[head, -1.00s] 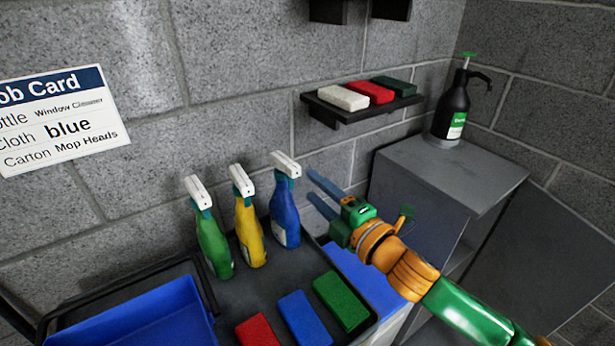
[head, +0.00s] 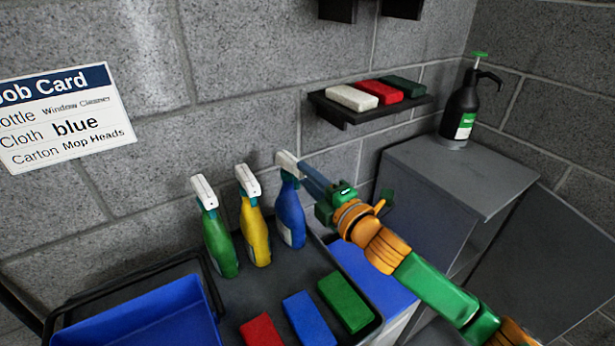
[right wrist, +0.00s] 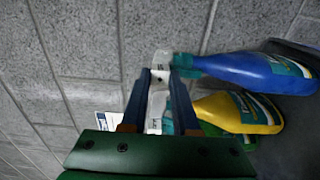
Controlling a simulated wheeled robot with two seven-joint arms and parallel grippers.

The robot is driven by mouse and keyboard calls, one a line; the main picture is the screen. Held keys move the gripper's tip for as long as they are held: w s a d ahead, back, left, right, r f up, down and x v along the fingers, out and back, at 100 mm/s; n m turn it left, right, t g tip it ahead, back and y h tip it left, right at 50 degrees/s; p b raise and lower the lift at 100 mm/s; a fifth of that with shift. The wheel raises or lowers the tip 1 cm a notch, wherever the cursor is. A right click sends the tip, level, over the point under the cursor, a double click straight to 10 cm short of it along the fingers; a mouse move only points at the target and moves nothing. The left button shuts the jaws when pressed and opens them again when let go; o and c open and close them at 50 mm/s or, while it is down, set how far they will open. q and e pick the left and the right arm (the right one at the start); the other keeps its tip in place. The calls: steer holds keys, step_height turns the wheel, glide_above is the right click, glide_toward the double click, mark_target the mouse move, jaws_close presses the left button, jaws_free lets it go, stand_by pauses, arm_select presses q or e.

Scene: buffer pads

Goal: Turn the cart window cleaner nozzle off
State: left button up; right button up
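Three spray bottles with white nozzle heads stand in a row on the cart: green (head: 221,248), yellow (head: 255,235) and blue (head: 291,215). Their labels are too small to read, so I cannot tell which is the window cleaner. My right gripper (head: 304,168) reaches the blue bottle's nozzle (head: 288,163) from the right. In the right wrist view, the fingers of this gripper (right wrist: 162,70) are apart, with the blue bottle's white nozzle (right wrist: 160,60) between or just beyond the tips. Contact cannot be told. My left gripper is not in view.
The grey cart tray (head: 240,300) also holds red (head: 261,331), blue (head: 308,319) and green (head: 344,302) cloths. A blue bin (head: 150,320) is at left. A wall shelf (head: 345,112) and a grey cabinet (head: 455,175) with a black pump bottle (head: 459,112) stand beyond. A job card (head: 65,118) names Window Cleaner.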

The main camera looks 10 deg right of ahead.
steer(key=n+p, duration=0.1)
steer(key=n, duration=0.2)
steer(key=shift+r, duration=0.15)
steer(key=n+p, duration=0.2)
steer(key=n, duration=0.4)
steer(key=shift+n+p, duration=0.4)
steer(key=n+p, duration=0.3)
steer(key=n, duration=0.5)
steer(key=shift+n, duration=0.3)
steer(key=shift+o, duration=0.2)
steer(key=shift+f, duration=0.2)
steer(key=o, duration=0.7)
steer(key=shift+s, duration=0.1)
